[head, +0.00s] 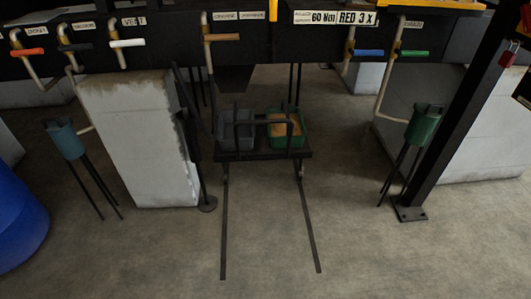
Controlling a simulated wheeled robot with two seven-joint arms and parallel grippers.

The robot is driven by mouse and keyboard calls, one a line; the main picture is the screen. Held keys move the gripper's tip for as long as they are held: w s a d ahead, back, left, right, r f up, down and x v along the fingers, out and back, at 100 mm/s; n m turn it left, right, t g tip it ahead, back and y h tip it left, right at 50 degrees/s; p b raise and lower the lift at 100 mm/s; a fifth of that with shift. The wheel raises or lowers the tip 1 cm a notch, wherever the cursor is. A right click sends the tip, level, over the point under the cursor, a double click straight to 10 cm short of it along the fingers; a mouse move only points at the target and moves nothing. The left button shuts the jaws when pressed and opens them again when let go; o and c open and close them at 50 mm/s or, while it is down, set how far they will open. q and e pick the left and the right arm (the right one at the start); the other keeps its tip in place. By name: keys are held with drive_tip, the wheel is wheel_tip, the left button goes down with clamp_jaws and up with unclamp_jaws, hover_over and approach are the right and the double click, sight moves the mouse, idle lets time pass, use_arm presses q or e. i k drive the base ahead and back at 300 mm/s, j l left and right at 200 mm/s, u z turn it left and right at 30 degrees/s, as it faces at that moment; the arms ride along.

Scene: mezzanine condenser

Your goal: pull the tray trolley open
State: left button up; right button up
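The tray trolley (242,155) is a dark flat platform low under the black panel, in the middle of the head view. Two thin rails (223,230) run along the floor from the trolley toward me. Neither of my grippers shows in the head view.
Concrete blocks (138,140) stand on both sides. A blue drum (15,220) is at the left edge. Tripod funnels stand left (66,138) and right (424,125). A dark post (455,110) rises at right. The floor around the rails is clear.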

sight(262, 150)
drive_tip(key=i+j, duration=0.1)
drive_tip(key=i, duration=0.35)
drive_tip(key=i+j, duration=0.15)
drive_tip(key=i, duration=0.25)
